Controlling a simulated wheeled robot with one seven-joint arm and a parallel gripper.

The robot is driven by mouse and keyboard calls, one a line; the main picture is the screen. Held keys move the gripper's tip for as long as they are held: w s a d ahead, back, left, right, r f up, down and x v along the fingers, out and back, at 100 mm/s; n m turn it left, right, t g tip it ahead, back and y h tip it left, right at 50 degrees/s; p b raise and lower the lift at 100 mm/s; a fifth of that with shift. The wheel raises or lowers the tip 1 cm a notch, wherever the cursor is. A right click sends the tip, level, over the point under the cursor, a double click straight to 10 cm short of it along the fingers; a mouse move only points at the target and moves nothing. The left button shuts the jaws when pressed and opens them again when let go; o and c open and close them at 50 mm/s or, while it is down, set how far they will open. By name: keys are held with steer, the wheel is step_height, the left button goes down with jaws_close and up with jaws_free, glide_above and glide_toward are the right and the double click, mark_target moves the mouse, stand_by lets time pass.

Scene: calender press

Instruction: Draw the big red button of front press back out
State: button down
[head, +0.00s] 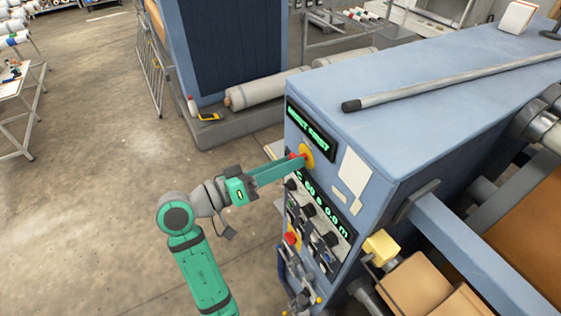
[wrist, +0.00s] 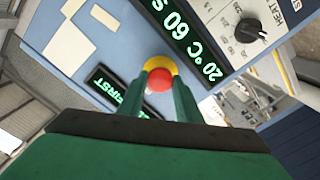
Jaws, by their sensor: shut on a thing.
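The big red button (wrist: 160,79) sits on a yellow round plate (head: 307,154) on the front face of the blue press (head: 330,108), beside the green-lettered display. My gripper (head: 297,159) reaches the button from the left in the head view. In the wrist view its two green fingers (wrist: 162,85) stand on either side of the red button and are shut on it. In the head view the fingers hide most of the button, with only a bit of red showing. How far the button stands out from its plate cannot be told.
Below the button are a second display (head: 322,205), black knobs (head: 331,240) and a smaller red button (head: 290,238). A yellow block (head: 381,248) sticks out at the lower right.

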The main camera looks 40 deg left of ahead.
steer(key=shift+s+a, duration=0.1)
steer(key=shift+s, duration=0.05)
steer(key=c, duration=1.3)
jaws_free()
steer(key=shift+o, duration=0.2)
steer(key=v, duration=1)
steer(key=shift+s, duration=0.35)
steer(key=shift+w+a, duration=0.1)
steer(key=shift+a, duration=0.05)
steer(key=shift+s, duration=0.2)
